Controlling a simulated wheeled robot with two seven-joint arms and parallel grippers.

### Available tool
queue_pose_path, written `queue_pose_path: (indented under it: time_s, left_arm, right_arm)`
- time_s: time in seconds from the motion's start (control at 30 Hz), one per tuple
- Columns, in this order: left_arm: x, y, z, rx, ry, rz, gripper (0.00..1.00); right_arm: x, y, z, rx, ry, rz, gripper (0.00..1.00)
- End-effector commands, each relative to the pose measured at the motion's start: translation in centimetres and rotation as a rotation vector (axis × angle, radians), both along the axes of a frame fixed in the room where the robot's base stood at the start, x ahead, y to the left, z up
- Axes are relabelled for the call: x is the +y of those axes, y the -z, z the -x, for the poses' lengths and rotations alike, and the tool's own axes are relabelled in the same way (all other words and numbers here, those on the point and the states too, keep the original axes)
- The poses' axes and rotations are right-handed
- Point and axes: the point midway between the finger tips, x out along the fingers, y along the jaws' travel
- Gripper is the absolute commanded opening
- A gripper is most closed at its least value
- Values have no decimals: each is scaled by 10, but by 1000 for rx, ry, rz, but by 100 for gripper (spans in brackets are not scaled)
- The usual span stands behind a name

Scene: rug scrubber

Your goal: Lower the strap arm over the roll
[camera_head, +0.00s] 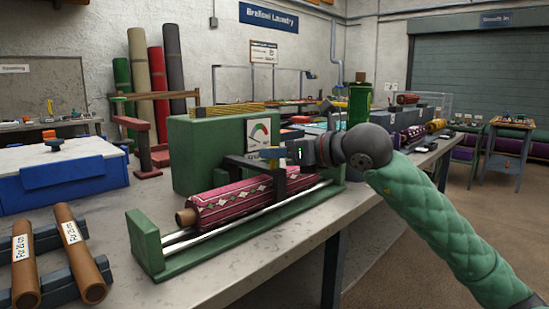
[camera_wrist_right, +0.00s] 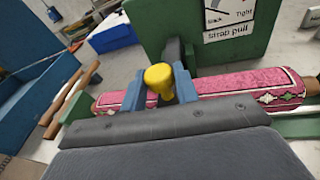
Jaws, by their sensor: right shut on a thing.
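The pink patterned rug roll (camera_head: 225,207) lies on the green cradle (camera_head: 150,243) with pale rails, and it crosses the right wrist view (camera_wrist_right: 255,88). The dark strap arm (camera_head: 243,163) reaches out from the green gauge box (camera_head: 205,150) across the roll near its right part; I cannot tell whether it presses on it. My right gripper (camera_head: 268,156) is at the strap arm's front end. In the wrist view its blue fingers (camera_wrist_right: 158,92) are closed about a yellow knob (camera_wrist_right: 159,77), above the roll. My left gripper is not in view.
A blue lidded box (camera_head: 65,172) stands at the left of the bench. Brown tubes (camera_head: 85,255) lie on dark rests at the front left. A green bottle-like object (camera_head: 359,105) stands behind my right wrist. The bench front (camera_head: 215,285) is bare.

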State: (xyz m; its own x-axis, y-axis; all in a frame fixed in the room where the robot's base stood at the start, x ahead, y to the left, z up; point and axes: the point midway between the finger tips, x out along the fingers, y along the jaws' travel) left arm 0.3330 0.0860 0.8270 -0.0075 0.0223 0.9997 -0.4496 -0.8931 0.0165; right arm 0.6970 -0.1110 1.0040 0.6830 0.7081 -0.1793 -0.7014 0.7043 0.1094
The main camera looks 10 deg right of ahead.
Motion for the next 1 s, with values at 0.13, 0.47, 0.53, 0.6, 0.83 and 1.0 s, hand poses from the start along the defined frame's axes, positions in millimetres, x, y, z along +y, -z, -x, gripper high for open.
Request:
queue_pose_path:
  time_s: [0.13, 0.47, 0.53, 0.6, 0.83, 1.0]
  left_arm:
    - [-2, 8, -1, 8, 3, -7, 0]
    - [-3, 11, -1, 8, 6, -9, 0]
    - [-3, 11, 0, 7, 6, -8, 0]
    - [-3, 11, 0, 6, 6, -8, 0]
    - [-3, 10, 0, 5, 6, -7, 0]
    - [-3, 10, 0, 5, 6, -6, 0]
  right_arm:
    - [-4, 0, 3, -25, 3, -15, 0]
    - [-4, 2, 4, -33, 3, -21, 0]
    - [-4, 2, 4, -32, 3, -20, 0]
    - [-4, 3, 4, -31, 3, -20, 0]
    - [-4, 4, 4, -29, 1, -19, 51]
    - [-3, 5, 3, -29, 1, -19, 51]
